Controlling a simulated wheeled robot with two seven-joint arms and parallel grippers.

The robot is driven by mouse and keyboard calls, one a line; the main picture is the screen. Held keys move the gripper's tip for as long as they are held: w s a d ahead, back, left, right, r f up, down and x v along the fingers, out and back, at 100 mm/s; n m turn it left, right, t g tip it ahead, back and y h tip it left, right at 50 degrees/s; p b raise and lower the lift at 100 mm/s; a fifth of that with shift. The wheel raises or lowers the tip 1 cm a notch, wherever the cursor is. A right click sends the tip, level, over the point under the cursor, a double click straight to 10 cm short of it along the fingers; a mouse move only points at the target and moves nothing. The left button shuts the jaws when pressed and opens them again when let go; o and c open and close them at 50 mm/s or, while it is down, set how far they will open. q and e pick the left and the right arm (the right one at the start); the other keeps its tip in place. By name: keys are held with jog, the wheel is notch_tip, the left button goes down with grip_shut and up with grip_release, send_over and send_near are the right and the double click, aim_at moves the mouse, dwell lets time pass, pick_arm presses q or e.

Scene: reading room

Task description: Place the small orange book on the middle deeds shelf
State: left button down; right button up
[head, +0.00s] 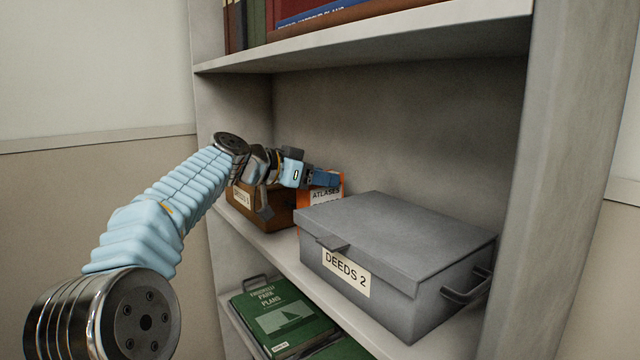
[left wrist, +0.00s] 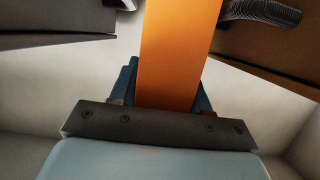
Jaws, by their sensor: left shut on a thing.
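The small orange book (head: 307,219) is upright at the middle shelf (head: 292,253), between a brown box and a grey box. Its cover shows a white label reading "ATLASES". My left gripper (head: 326,179) is shut on the book's upper part. In the left wrist view the orange book (left wrist: 178,55) stands between the blue fingers of my left gripper (left wrist: 165,88). I cannot tell whether the book's lower edge touches the shelf; the grey box partly hides it. My right gripper is not in view.
The grey box (head: 400,235) labelled "DEEDS 2" fills the right of the middle shelf. The brown box (head: 270,215) is close on the left. Books (head: 300,15) stand on the shelf above. A green book (head: 280,318) lies on the shelf below.

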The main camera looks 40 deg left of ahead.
pick_arm(q)
jog(key=shift+f, duration=0.25)
jog(key=c, duration=0.5)
grip_release()
jog(key=shift+r, duration=0.2)
jog(key=b+v, duration=0.1)
jog(key=v, duration=1.1)
jog(key=shift+f+b, duration=0.1)
jog(key=shift+b, duration=0.25)
